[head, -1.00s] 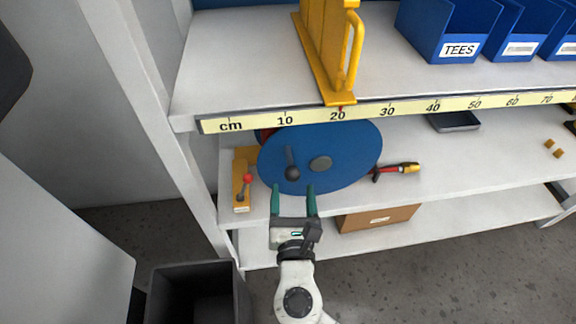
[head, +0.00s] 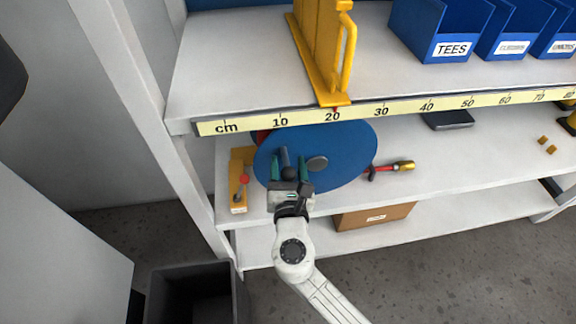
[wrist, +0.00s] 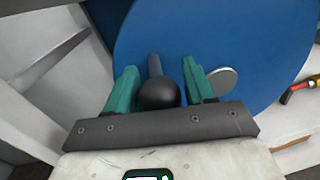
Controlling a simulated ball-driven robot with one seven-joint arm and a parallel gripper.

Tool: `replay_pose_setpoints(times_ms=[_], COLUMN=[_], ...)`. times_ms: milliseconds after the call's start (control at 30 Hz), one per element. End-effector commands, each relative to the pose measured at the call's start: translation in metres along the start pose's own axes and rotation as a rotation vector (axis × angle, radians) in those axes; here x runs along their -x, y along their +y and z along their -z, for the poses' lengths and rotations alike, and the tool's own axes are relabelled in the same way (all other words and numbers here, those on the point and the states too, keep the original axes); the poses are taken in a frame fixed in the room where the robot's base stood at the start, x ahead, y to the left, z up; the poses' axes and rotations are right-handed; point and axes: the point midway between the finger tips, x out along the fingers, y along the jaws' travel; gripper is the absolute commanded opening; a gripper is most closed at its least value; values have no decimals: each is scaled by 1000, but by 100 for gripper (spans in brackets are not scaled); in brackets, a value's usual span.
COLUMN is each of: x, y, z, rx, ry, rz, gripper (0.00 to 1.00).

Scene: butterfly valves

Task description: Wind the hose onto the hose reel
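The hose reel is a large blue disc (head: 345,150) standing on the middle shelf. It has a grey hub (head: 317,163) and a crank with a grey shaft and a black ball knob (head: 289,173). In the wrist view the black knob (wrist: 159,93) lies between the two green fingers of my gripper (wrist: 160,88). The fingers stand apart, with a gap visible on each side of the knob. In the head view my gripper (head: 289,170) is in front of the lower left of the disc. The hose itself is mostly hidden; a bit of red shows behind the disc's upper left.
A yellow block with a red-knobbed lever (head: 241,183) stands just left of the reel. The upper shelf with a ruler edge (head: 400,107) overhangs the reel. A cardboard box (head: 372,217) is below.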

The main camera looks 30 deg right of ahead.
Motion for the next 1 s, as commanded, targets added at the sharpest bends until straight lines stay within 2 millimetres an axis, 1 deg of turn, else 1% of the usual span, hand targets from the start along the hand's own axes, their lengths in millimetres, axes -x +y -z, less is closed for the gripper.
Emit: replay_pose_setpoints(times_ms=[33, 67, 533, 733, 800, 867, 1000], x=[0, 0, 0, 0, 0, 0, -2], y=[0, 0, 0, 0, -2, -7, -24], z=[0, 0, 0, 0, -4, -11, -27], rx=[0, 0, 0, -2, -28, -86, -289], ry=[0, 0, 0, 0, 3, 9, 31], rz=[0, 0, 0, 0, 2, 3, 8], gripper=[48, 46, 1, 0, 0, 0, 0])
